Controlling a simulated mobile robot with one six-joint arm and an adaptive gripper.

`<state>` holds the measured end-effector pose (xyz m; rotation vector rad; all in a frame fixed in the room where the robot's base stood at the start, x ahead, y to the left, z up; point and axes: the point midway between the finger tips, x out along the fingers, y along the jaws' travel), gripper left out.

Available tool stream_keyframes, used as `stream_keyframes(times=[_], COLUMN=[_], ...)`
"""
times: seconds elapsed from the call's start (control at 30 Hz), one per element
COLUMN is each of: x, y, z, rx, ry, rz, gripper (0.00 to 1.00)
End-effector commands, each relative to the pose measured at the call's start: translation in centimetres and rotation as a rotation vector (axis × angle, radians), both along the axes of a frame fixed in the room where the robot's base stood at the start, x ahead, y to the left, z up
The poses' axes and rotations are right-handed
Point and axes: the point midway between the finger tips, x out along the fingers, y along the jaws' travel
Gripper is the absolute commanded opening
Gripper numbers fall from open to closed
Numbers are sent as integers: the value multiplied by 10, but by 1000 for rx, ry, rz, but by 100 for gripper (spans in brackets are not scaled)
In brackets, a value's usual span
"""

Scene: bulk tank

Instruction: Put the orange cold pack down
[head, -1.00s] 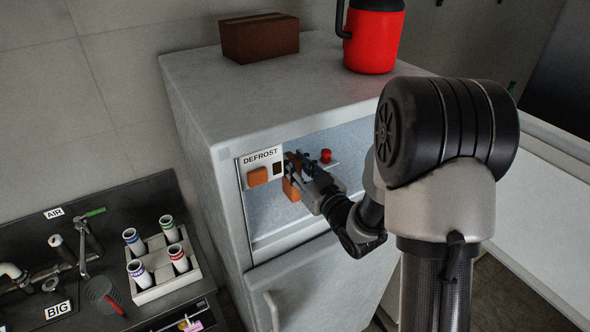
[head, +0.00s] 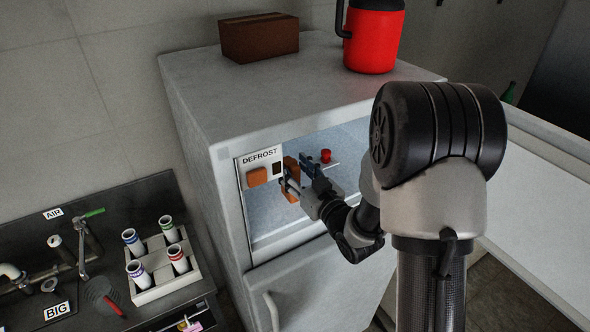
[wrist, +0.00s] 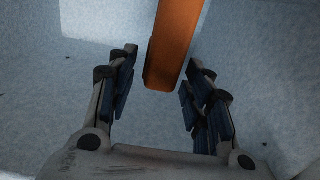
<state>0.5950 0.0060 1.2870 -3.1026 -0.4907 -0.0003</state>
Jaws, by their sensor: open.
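The orange cold pack (head: 290,164) is inside the open upper compartment of the white freezer (head: 225,165), just right of the DEFROST panel. In the head view my gripper partly hides it. In the wrist view the pack (wrist: 175,40) is a narrow orange slab running out of the top of the picture. Its near end lies between and slightly beyond the fingertips, with gaps on both sides. My gripper (head: 298,176) is open, its spread fingers (wrist: 158,100) reaching into the compartment. How the pack's underside rests is hidden.
The DEFROST panel (head: 262,167) with an orange block (head: 257,177) is close left of my gripper. A small red object (head: 326,155) is to its right. A brown box (head: 259,38) and red jug (head: 374,38) stand on top. A tube rack (head: 160,275) is at left.

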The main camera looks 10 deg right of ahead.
Motion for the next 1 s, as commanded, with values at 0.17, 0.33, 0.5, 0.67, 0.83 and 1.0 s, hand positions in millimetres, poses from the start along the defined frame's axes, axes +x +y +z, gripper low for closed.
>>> stream_keyframes(times=[0.17,0.33,0.5,0.67,0.83,1.0], x=[0,-13,-50,-80,-90,-97], y=[0,-6,-19,-28,-31,-33], z=[1,2,1,6,7,6], rx=[0,1,0,3,-2,-3], ry=[0,1,2,9,8,9], rz=[0,-4,-6,-4,4,6], gripper=[46,46,46,46,46,46])
